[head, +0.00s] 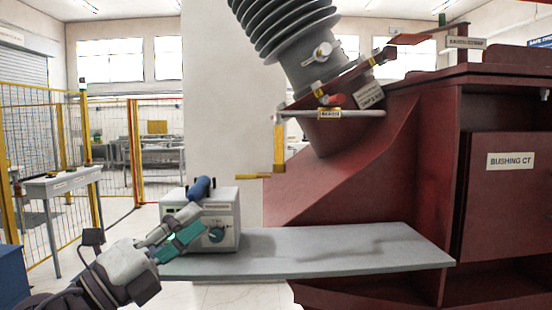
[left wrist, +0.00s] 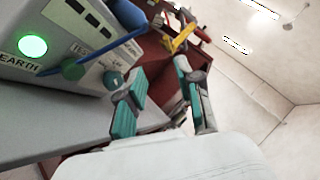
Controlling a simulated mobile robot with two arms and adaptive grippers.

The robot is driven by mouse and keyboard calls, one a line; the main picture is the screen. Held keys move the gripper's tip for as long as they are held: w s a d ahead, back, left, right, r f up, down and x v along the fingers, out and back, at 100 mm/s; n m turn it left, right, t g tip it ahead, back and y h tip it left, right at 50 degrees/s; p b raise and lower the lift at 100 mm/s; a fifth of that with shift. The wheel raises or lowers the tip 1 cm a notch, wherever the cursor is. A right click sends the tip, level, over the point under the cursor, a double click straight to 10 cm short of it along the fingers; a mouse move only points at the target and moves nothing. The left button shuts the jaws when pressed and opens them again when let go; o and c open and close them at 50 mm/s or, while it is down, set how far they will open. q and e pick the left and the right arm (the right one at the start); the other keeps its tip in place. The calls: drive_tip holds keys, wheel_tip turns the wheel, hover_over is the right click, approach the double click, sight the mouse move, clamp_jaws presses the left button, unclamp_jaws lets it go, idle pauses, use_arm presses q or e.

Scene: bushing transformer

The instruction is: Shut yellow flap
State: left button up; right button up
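A yellow L-shaped piece (head: 280,145), which looks like the yellow flap, hangs at the left edge of the red transformer housing, below the grey bushing. A yellow piece (left wrist: 180,40), probably the same one, shows beyond the fingertips in the left wrist view. My left gripper (head: 197,220) is in front of the white test box, left of and below the yellow piece and apart from it. Its two teal-padded fingers stand apart with nothing between them in the left wrist view (left wrist: 160,72). My right gripper is not in view.
The white test box (head: 226,205), with a dial and a blue item on top, stands at the left end of the grey shelf (head: 340,248). The box also shows close beside the fingers in the left wrist view (left wrist: 75,75). The shelf's right part is clear.

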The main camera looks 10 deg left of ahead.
sight(239, 177)
use_arm(q)
drive_tip(key=p+x, duration=0.3)
drive_tip(key=r+p+x, duration=0.1)
drive_tip(key=p+x, duration=0.2)
drive_tip(key=x, duration=0.1)
drive_tip(key=r+p+x, duration=0.1)
drive_tip(key=p+x, duration=0.2)
drive_tip(key=shift+r, duration=0.15)
drive_tip(key=shift+w+d+p, duration=0.3)
drive_tip(key=shift+w+p, duration=0.1)
drive_tip(key=shift+w, duration=0.25)
drive_tip(key=shift+s+a, duration=0.1)
drive_tip(key=shift+c, duration=0.6)
clamp_jaws()
